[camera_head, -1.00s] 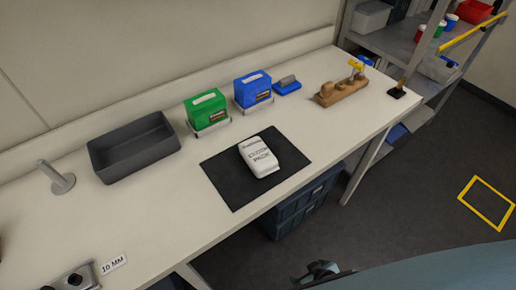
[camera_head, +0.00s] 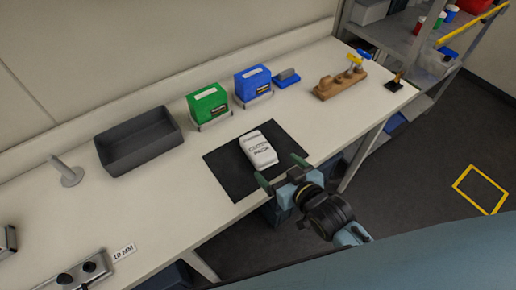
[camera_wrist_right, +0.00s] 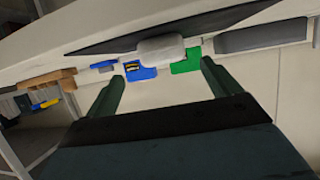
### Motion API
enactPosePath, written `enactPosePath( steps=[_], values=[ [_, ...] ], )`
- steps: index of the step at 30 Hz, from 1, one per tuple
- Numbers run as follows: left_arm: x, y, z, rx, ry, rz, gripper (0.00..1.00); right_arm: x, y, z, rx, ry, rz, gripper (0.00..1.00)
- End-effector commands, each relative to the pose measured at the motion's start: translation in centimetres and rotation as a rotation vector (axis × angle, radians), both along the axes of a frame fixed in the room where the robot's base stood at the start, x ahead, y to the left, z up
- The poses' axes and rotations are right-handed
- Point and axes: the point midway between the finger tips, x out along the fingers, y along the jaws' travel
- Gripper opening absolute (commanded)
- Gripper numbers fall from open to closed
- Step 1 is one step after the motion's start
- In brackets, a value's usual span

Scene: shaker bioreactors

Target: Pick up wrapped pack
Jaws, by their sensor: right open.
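The wrapped pack (camera_head: 258,150) is white with dark lettering and lies on a black mat (camera_head: 228,176) on the bench. My right gripper (camera_head: 281,170) is open and empty. In the head view it hovers by the front right edge of the mat, with its fingers toward the pack and apart from it. In the right wrist view the pack (camera_wrist_right: 161,49) shows beyond the two open fingers (camera_wrist_right: 163,82), on the dark mat, and the picture is upside down. The left gripper is not in view.
Behind the mat stand a green box (camera_head: 208,104) and a blue box (camera_head: 253,83). A grey tray (camera_head: 138,141) is at left. A wooden block (camera_head: 340,83) with yellow-topped items is at right.

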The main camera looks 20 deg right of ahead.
Motion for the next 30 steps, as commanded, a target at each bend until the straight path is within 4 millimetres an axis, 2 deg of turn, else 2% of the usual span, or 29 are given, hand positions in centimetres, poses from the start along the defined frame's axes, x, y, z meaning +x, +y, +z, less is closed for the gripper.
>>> enactPosePath(
  steps=[1,4,11,21,30],
  values=[
    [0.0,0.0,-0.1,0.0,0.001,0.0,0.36,1.0,0.3,-0.4,0.0,-0.002,0.0,0.89],
    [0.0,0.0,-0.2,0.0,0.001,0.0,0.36,2.4,0.6,-1.0,0.0,0.0,0.0,0.89],
    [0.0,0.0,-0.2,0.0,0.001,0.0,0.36,3.9,1.1,-1.6,0.001,0.001,0.001,0.89],
    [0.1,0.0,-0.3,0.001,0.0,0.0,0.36,7.8,2.4,-3.0,-0.001,0.001,0.0,0.89],
    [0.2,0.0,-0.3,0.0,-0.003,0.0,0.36,8.3,2.5,-3.2,-0.001,0.002,0.001,0.89]
  ],
)
